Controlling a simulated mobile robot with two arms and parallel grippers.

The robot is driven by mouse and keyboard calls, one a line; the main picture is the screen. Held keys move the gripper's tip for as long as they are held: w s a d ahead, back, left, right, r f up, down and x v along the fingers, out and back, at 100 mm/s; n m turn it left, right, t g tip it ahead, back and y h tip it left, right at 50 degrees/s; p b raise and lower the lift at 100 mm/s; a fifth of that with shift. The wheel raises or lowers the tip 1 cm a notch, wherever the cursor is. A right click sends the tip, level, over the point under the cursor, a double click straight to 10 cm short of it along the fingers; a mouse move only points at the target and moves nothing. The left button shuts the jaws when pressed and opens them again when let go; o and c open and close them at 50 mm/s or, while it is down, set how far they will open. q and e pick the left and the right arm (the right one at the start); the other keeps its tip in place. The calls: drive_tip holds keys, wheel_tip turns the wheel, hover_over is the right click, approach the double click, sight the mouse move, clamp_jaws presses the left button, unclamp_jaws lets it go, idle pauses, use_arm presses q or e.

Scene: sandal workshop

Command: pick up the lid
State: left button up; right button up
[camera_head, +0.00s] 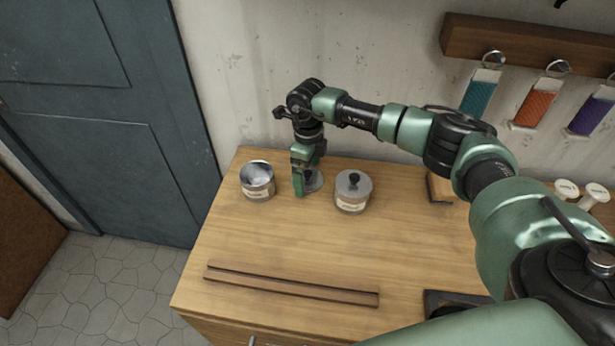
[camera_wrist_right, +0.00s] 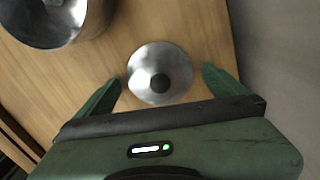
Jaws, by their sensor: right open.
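A round silver lid with a dark knob (camera_wrist_right: 160,73) lies flat on the wooden table (camera_head: 260,235). In the head view the lid (camera_head: 314,182) is partly hidden by my right gripper (camera_head: 301,186), which points down over it. In the right wrist view my right gripper (camera_wrist_right: 161,85) is open, with one green finger on each side of the lid and nothing held. An open metal tin (camera_head: 257,180) stands to the left of the lid; it also shows at the top left of the wrist view (camera_wrist_right: 50,22). My left gripper is not in view.
A second tin with its lid on (camera_head: 352,191) stands close to the right of my right gripper. A wooden rail (camera_head: 290,284) lies along the table's front. The middle of the table is clear. A wall stands behind the table.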

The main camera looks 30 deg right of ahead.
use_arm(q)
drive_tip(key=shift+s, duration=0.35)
use_arm(e)
drive_tip(key=c, duration=1.3)
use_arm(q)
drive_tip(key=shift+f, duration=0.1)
